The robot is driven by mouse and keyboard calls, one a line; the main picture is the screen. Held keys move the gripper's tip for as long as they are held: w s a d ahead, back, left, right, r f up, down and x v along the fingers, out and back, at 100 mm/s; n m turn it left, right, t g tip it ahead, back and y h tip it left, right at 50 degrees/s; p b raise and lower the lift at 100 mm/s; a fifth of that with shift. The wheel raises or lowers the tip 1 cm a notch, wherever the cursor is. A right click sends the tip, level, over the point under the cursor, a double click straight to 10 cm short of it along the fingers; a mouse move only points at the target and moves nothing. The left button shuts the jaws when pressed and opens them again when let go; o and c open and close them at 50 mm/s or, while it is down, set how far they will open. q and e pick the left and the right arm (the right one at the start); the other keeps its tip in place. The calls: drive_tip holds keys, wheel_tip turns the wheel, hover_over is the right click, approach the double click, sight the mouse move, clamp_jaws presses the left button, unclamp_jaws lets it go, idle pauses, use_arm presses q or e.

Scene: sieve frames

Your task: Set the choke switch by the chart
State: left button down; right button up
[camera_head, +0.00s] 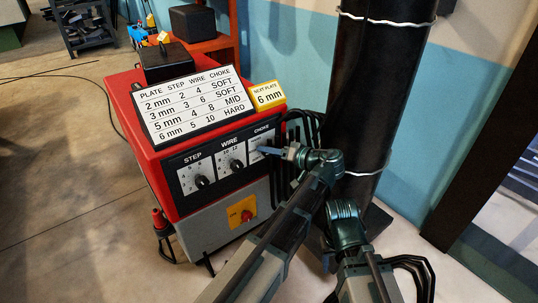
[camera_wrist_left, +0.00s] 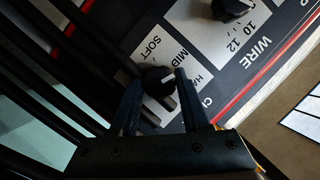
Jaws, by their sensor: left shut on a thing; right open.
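The choke switch (camera_wrist_left: 158,80) is a round black knob on the red machine's front panel. In the left wrist view its white mark points right and slightly up, toward the MID and HARD side; I cannot tell which label it meets. My left gripper (camera_head: 272,151) is shut on this knob, one finger on each side. The chart (camera_head: 195,103) lists 6 mm as step 5, wire 10, choke HARD. A yellow "next plate" sign (camera_head: 267,95) reads 6 mm. My right gripper (camera_head: 331,258) is low at right, mostly hidden, its fingers hard to make out.
The step knob (camera_head: 202,182) and wire knob (camera_head: 236,165) sit left of the choke knob. A yellow plate with a red switch (camera_head: 246,215) is below. A large black cylinder (camera_head: 385,90) stands close at right. Open floor (camera_head: 85,210) lies left.

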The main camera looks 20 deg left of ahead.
use_arm(q)
drive_tip(key=m+b, duration=0.1)
drive_tip(key=m+y+b, duration=0.1)
drive_tip(key=m+b, duration=0.1)
drive_tip(key=m, duration=0.1)
drive_tip(key=shift+f+g+y, duration=0.3)
drive_tip(key=shift+g+y, duration=0.1)
drive_tip(key=shift+r+m+y+b, duration=0.1)
drive_tip(key=shift+m+y+b, duration=0.6)
drive_tip(key=shift+m+b, duration=0.5)
drive_tip(key=shift+d, duration=0.1)
drive_tip(key=shift+c, duration=1.9)
unclamp_jaws()
drive_tip(key=shift+r, duration=0.1)
